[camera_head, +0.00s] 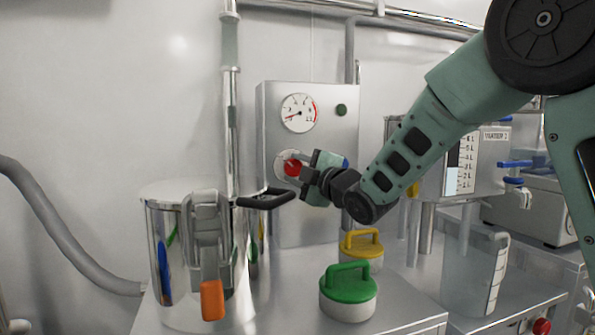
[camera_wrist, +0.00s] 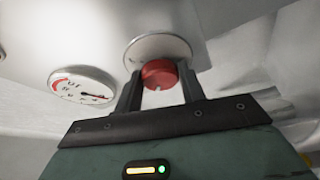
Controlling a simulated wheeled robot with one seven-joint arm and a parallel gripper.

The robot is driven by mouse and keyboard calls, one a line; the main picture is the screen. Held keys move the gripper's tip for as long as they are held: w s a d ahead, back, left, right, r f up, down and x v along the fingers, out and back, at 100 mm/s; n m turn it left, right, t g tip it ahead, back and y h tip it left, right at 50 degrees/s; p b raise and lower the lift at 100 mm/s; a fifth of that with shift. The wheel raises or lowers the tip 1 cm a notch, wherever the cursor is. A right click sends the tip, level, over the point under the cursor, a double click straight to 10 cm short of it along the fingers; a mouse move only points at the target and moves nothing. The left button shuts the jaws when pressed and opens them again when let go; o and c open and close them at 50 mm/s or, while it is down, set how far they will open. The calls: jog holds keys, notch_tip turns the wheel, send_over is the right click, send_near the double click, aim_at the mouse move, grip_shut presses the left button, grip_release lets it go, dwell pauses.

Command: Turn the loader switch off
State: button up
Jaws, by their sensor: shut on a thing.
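The loader switch is a red knob (camera_head: 291,168) on a pale round plate, set on the front of a grey metal control box (camera_head: 270,110). It also shows in the wrist view as a red knob (camera_wrist: 159,74) below its round plate (camera_wrist: 158,50). My gripper (camera_head: 300,170) is at the knob, and its two fingers (camera_wrist: 158,88) stand on either side of it, shut on it. A light mark shows on the knob's lower edge in the wrist view. Part of the knob and plate is hidden behind my gripper in the head view.
A dial gauge (camera_head: 299,113) and a dark green button (camera_head: 341,109) sit above the knob. A steel vessel (camera_head: 172,250) with a black handle (camera_head: 266,199) stands left. Green (camera_head: 348,284) and yellow-handled (camera_head: 361,244) lids stand below my arm. A water tank (camera_head: 470,165) stands right.

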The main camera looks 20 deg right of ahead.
dwell(0.5)
jog(key=o, duration=1)
jog(key=shift+c, duration=0.2)
jog(key=v, duration=1.7)
jog(key=shift+s, duration=0.2)
jog(key=shift+s+d+r, duration=0.1)
jog(key=shift+d, duration=0.1)
